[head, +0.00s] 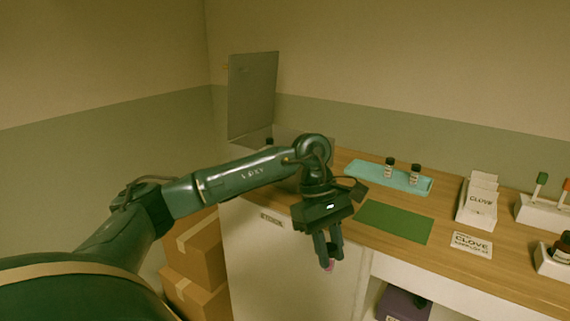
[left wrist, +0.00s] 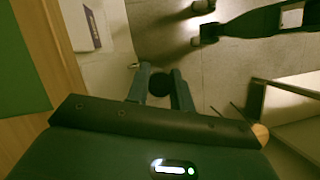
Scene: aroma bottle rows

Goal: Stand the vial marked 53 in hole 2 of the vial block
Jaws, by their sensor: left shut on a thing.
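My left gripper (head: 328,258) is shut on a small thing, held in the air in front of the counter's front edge. In the left wrist view the held thing is a dark round shape (left wrist: 159,83) between the fingers; in the head view a bit of pink shows at the fingertips. No number on it can be read, so I cannot tell whether it is vial 53. Two dark-capped vials, one (head: 389,167) left of the other (head: 414,174), stand on a turquoise tray (head: 365,172); their labels are too small to read. I cannot pick out hole 2. My right gripper is not in view.
A green mat (head: 394,222) lies bare on the wooden counter. To its right are a white CLOVE box (head: 477,203), a CLOVE card (head: 471,245), a white holder (head: 541,213) with green- and orange-topped sticks, and a dark bottle (head: 563,243) in a white stand. Cardboard boxes (head: 200,255) stand at left.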

